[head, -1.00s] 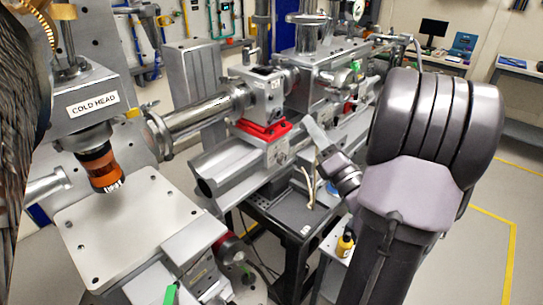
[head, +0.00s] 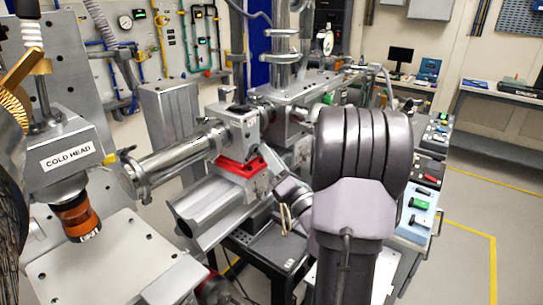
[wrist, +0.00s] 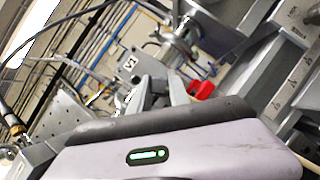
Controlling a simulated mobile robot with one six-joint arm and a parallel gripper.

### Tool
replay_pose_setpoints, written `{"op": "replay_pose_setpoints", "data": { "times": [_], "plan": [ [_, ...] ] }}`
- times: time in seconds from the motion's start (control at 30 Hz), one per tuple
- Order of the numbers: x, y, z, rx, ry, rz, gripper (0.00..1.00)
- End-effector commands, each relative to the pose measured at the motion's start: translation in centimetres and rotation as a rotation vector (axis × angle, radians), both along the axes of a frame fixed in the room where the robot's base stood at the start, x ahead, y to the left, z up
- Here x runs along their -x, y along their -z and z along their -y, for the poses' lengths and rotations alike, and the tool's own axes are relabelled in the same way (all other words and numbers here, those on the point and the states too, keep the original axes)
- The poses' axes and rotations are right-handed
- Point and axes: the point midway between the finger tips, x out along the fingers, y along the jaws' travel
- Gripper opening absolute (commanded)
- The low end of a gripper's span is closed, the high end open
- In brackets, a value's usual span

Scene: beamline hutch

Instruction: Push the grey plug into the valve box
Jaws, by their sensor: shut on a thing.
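The valve box is a grey metal block (head: 238,130) above a red bracket, on the beam pipe in the middle of the head view.
The cold head (head: 70,160) with its orange-brown end hangs at the left over a pale metal plate (head: 120,265). The red bracket (head: 242,168) sits below the valve box. A bench with small items (head: 420,205) stands right of my arm. The floor at far right is clear.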

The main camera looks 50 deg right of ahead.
Motion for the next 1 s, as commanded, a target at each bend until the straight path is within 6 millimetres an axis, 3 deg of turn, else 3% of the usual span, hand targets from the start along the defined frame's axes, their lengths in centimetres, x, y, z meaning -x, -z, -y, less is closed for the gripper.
{"op": "replay_pose_setpoints", "data": {
  "times": [1.0],
  "plan": [
    [-0.94, -0.05, -0.07, 0.000, -0.001, 0.001, 0.00]
  ]
}}
